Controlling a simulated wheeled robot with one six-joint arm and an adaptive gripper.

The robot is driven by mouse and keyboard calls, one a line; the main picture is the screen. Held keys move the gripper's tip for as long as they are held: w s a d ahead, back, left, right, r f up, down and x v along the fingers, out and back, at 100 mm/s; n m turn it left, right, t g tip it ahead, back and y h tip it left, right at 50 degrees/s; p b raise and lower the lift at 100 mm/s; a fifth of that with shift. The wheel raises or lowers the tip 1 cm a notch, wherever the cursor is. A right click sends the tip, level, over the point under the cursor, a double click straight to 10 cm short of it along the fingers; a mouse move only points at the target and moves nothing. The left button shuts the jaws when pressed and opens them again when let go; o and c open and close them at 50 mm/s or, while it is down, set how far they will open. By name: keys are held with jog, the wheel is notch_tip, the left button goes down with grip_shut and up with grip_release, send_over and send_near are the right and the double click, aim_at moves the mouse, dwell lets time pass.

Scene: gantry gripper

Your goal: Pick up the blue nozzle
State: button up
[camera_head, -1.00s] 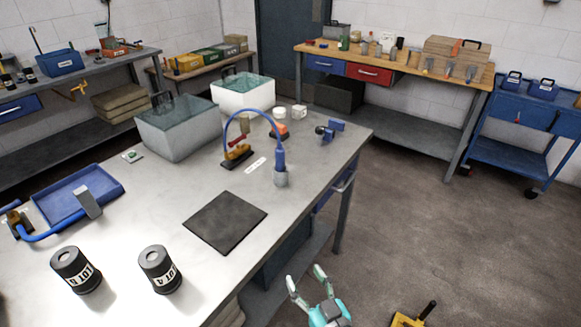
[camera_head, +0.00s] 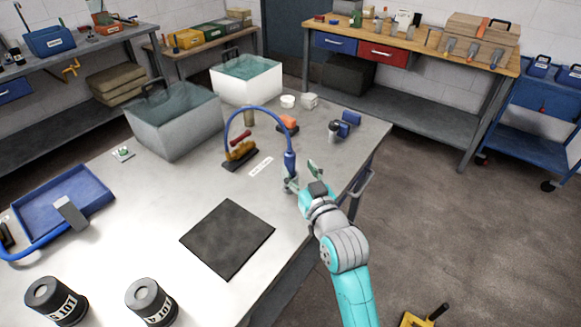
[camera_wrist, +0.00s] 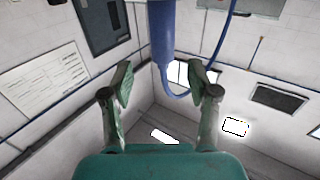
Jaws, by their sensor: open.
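The blue nozzle (camera_head: 290,162) stands upright on the grey workbench (camera_head: 165,225), on a grey base partly hidden by my gripper. A blue hose (camera_head: 250,107) arches from its top to a holder with a brown part (camera_head: 240,152). My gripper (camera_head: 301,173) is open and empty at the nozzle's right front side, close to its lower part. In the wrist view the nozzle (camera_wrist: 162,35) hangs in from the top edge, between and beyond the two spread fingers (camera_wrist: 160,82). I cannot tell whether a finger touches it.
A black mat (camera_head: 227,238) lies in front of the nozzle. A blue pump-like part (camera_head: 346,124), an orange-topped part (camera_head: 288,122) and a white label (camera_head: 261,167) lie nearby. Two clear-topped tanks (camera_head: 170,125) stand behind.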

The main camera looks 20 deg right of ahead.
aim_at(292, 160)
jog(key=shift+w+a, duration=0.15)
jog(key=shift+w, duration=1.4)
jog(key=shift+w+a, duration=0.15)
jog(key=shift+w, duration=1.4)
grip_shut()
